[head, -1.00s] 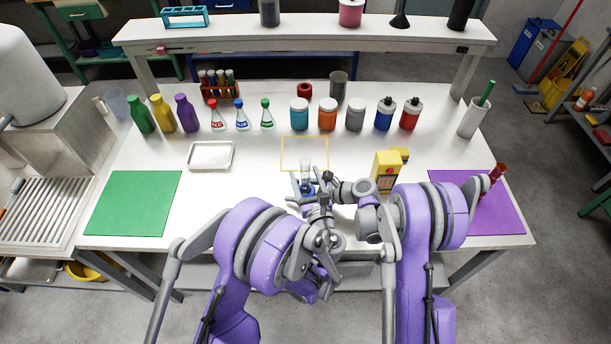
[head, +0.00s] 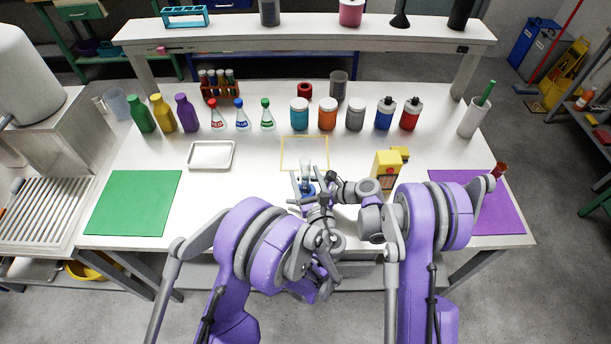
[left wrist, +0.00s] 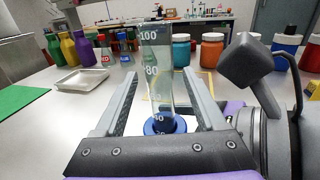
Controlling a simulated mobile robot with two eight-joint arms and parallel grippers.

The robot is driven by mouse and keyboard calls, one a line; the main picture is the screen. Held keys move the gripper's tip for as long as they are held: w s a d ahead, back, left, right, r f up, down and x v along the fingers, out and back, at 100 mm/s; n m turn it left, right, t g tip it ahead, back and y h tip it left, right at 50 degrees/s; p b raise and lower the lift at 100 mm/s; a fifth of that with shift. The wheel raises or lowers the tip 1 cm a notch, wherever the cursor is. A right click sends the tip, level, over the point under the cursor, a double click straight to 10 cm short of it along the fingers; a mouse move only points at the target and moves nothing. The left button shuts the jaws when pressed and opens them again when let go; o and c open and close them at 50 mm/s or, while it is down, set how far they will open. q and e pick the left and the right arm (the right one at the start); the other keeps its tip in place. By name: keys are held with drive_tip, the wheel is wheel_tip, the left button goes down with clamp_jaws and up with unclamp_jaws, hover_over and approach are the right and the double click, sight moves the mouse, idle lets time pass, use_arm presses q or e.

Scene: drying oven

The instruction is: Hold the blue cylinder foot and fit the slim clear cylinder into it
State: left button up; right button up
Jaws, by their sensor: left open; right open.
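The slim clear cylinder (left wrist: 158,75) stands upright in the left wrist view, with a white scale on it. Its lower end meets the ring of the blue foot (left wrist: 165,125); I cannot tell how deep it sits. In the head view the cylinder (head: 306,164) and the blue foot (head: 308,188) are small and partly hidden by my grippers. My left gripper (head: 305,184) is open, its fingers (left wrist: 165,95) on either side of the cylinder with gaps. My right gripper (head: 331,180) is open, just right of the foot; its fingertips are hard to make out.
A yellow outlined square (head: 304,138) lies behind the cylinder. A yellow device (head: 386,172) stands right of my right gripper. A white tray (head: 190,155) and green mat (head: 130,205) are left, a purple mat (head: 505,215) right. Several bottles and jars stand in a row behind.

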drive_tip(key=v, duration=1.1)
drive_tip(key=shift+s, duration=0.1)
